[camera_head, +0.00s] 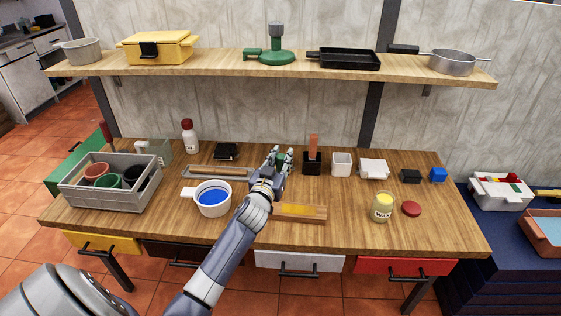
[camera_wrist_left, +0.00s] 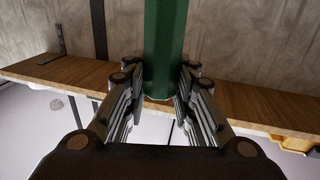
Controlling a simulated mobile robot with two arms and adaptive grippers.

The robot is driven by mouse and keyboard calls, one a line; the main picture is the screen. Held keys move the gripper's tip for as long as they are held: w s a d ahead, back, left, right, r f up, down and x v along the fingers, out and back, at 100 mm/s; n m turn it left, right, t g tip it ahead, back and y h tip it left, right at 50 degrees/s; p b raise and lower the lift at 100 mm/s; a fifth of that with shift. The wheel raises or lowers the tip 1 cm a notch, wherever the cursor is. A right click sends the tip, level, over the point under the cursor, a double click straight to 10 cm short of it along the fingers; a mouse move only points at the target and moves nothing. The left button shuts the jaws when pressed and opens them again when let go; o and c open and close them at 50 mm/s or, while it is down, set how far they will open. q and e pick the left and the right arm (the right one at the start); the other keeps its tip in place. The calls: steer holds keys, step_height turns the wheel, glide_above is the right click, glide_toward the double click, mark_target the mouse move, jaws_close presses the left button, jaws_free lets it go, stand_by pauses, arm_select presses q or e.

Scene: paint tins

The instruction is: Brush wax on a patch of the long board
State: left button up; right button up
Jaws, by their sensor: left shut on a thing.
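The long board (camera_head: 316,214) lies at the table's front middle, partly hidden by my left arm. A yellow patch (camera_head: 297,209) shows on its top. The open wax jar (camera_head: 382,209), labelled WAX, stands to its right, with a yellow top surface. A red lid (camera_head: 411,208) lies beside the jar. My left gripper (camera_head: 279,158) is shut on a green handle, above the back of the table. The handle (camera_wrist_left: 165,50) stands between the fingers in the left wrist view. Whether it carries bristles is hidden. My right gripper is not in view.
A white pot of blue paint (camera_head: 213,197) stands left of my arm. A grey crate (camera_head: 112,190) with pots is at far left. A black holder (camera_head: 312,167) with an orange-handled tool, a white cup (camera_head: 341,163) and small boxes line the back. A shelf (camera_head: 220,67) hangs above.

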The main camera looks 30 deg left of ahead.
arm_select(q)
steer(key=shift+r+p, duration=0.55)
steer(key=shift+r, duration=0.4)
steer(key=shift+d+r, duration=0.1)
steer(key=shift+r, duration=0.1)
steer(key=shift+f, duration=0.1)
